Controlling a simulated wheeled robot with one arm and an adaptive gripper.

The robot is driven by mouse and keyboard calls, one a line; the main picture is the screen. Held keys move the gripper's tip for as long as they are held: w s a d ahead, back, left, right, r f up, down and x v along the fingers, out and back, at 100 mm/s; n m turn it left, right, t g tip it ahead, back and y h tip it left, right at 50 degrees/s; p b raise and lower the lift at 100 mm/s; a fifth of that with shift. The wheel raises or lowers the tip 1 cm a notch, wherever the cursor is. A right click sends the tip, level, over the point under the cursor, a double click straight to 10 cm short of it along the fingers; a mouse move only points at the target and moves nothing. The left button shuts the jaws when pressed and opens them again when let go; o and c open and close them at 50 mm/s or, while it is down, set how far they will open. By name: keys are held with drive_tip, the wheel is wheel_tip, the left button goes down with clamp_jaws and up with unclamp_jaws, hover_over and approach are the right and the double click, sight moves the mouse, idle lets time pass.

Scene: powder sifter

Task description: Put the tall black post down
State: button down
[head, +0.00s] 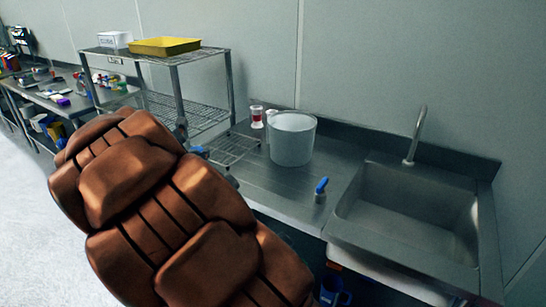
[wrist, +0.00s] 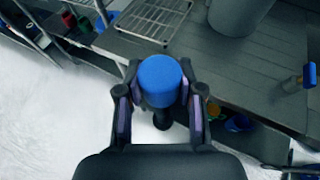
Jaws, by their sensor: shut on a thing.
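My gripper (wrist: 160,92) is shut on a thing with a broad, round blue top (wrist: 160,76). A black part (wrist: 162,118) shows below the blue top, and I take the whole to be the tall black post. In the wrist view it hangs at the counter's front edge, with pale floor behind its lower end. In the head view my brown arm hides most of the gripper, and only a bit of blue (head: 198,151) shows beside it. The post's full length is hidden.
The steel counter (head: 270,190) holds a wire rack (head: 232,149), a grey bucket (head: 292,138), a red-and-white bottle (head: 257,117) and a small blue-handled tool (head: 321,190). A sink (head: 410,215) lies right. Bare counter shows before the bucket. Bins (wrist: 238,123) sit below.

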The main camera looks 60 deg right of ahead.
drive_tip(key=s+d+r+m+g+h, duration=0.15)
drive_tip(key=s+d+m+g, duration=0.4)
drive_tip(key=s+d, duration=0.8)
drive_tip(key=w+p+x, duration=0.1)
drive_tip(key=p+x, duration=0.1)
drive_tip(key=x, duration=0.6)
drive_tip(key=w+p+x, duration=0.2)
drive_tip(key=p+x, duration=0.1)
drive_tip(key=x, duration=0.4)
drive_tip(key=shift+w+d+r, duration=0.25)
drive_tip(key=shift+d, duration=0.1)
drive_tip(key=shift+g, duration=0.25)
drive_tip(key=shift+f, duration=0.15)
drive_tip(key=c, duration=0.7)
unclamp_jaws()
